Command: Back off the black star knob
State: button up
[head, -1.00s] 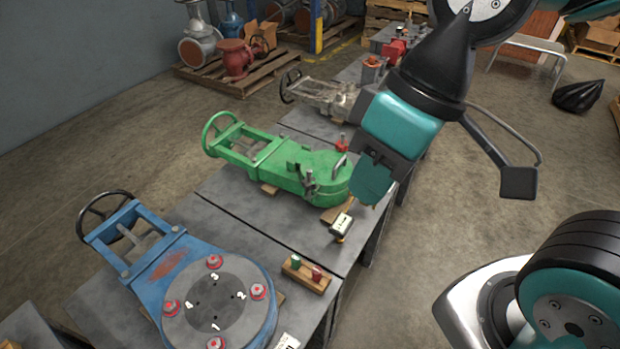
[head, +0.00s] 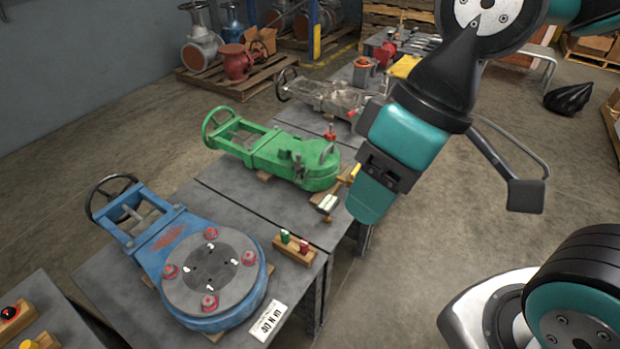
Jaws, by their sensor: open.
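I cannot make out a black star knob for certain. A green gate valve (head: 255,150) lies on the bench, with small dark and grey clamp fittings (head: 290,160) on its body, too small to tell apart. A blue valve (head: 165,245) with a grey round flange and several red-capped bolts lies nearer. My gripper (head: 368,202) hangs over the bench's right edge, to the right of the green valve and apart from it. Its teal fingers point down and hold nothing that I can see. The gap between them is hard to see from here.
A grey valve (head: 325,93) lies farther back. Open floor (head: 460,225) is on the right.

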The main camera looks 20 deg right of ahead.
aim_at(301, 169)
jog(key=u, duration=0.05)
jog(key=k, duration=0.15)
jog(key=z, duration=2.25)
jog(key=i, duration=0.45)
jog(key=u, duration=3.4)
jog(key=i, duration=0.5)
